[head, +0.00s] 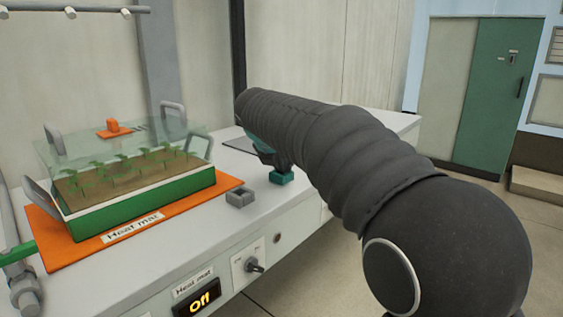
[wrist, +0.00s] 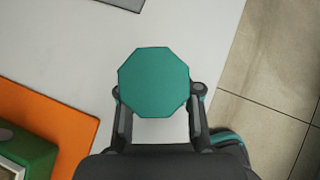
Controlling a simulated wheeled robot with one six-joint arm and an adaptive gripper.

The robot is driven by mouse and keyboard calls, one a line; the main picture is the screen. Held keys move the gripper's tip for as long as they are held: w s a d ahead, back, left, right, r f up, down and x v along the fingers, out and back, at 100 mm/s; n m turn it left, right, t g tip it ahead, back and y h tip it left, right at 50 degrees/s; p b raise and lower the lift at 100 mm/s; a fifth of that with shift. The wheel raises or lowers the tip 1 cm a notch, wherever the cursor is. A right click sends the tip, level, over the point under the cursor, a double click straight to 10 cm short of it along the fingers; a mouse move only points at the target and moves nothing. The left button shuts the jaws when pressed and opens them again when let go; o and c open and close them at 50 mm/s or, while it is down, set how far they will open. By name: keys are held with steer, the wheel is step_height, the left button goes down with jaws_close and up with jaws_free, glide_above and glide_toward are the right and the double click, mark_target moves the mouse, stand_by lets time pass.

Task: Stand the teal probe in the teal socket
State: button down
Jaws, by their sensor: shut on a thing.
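The teal probe shows in the wrist view as a flat teal eight-sided top (wrist: 154,82) between my two fingers. My gripper (wrist: 157,92) is shut on it. In the head view my gripper (head: 275,163) is partly hidden behind my arm, at the bench's front part. A small teal block, apparently the teal socket (head: 281,178), stands on the bench right under the fingers. The probe's shaft cannot be made out, so I cannot tell whether it is in the socket or above it. The wrist view does not show the socket; the probe's top and my gripper block the view below.
A small grey open block (head: 240,199) stands left of the teal one. An orange heat mat (head: 60,256) bears a green plant tray (head: 140,205) under a clear cover. A flat grey plate (head: 238,146) lies behind. The bench front has a knob (head: 254,265) and an "Off" display (head: 198,299).

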steer(key=shift+f, duration=0.5)
steer(key=c, duration=0.7)
jaws_free()
steer(key=shift+a, duration=0.1)
steer(key=shift+r, duration=0.2)
